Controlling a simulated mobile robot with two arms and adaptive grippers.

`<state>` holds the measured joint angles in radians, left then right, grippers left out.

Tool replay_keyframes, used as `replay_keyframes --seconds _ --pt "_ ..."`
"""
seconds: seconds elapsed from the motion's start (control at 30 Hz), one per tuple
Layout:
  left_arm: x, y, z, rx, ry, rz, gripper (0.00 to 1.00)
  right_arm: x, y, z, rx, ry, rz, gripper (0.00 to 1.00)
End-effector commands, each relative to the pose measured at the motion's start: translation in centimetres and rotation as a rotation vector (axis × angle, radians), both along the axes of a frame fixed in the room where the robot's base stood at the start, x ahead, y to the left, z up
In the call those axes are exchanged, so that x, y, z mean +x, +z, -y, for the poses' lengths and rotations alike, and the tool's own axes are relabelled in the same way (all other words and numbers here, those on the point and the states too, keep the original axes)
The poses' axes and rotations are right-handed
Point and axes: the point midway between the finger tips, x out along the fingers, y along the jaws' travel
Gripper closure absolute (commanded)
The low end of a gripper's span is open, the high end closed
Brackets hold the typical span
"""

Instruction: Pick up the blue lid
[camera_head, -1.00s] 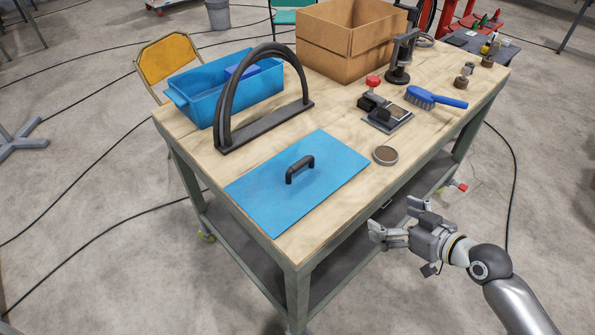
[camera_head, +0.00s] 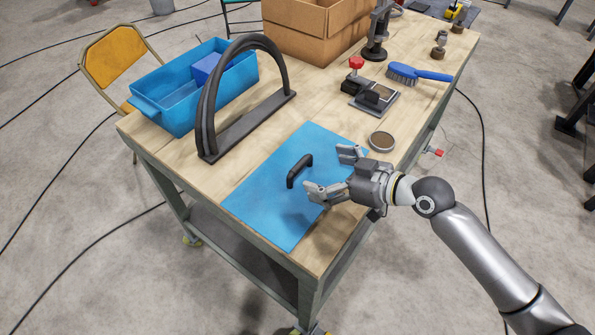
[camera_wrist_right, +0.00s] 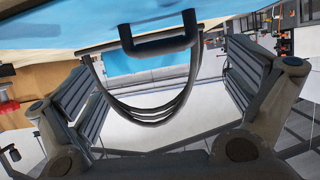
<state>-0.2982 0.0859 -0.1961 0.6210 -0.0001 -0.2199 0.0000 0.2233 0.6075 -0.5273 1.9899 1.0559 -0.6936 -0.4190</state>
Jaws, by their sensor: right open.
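The blue lid (camera_head: 262,205) is a flat blue sheet lying on the front part of the wooden table, with a black handle (camera_head: 299,171) standing up at its middle. My right gripper (camera_head: 328,172) is open above the right part of the lid, its fingers pointing left toward the handle and apart from it. In the right wrist view the black handle (camera_wrist_right: 158,46) shows at the upper middle, between and beyond the two spread fingers, with the blue lid (camera_wrist_right: 205,12) along the top. Nothing is between the fingers. My left gripper is not in view.
A black arched belt frame (camera_head: 243,128) stands on the wooden table (camera_head: 400,115) just behind the lid, with a blue bin (camera_head: 165,112) beyond it. A round tin (camera_head: 381,141), a red-knobbed fixture (camera_head: 373,95), a blue brush (camera_head: 418,75) and a cardboard box (camera_head: 310,35) stand further back.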

Motion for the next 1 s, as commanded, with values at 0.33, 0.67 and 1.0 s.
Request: replay_keyframes --seconds 0.33,0.67,1.0 --pt "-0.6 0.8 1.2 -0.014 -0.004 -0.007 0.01 1.5 -0.8 -2.2 0.002 0.000 0.000 0.00" --pt "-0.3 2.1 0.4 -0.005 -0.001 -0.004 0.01 3.6 -2.2 -5.2 0.001 -0.003 -0.001 0.00" --pt "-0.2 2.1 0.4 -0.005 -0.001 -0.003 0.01 3.9 -2.6 -5.6 -0.001 -0.002 0.002 0.00"
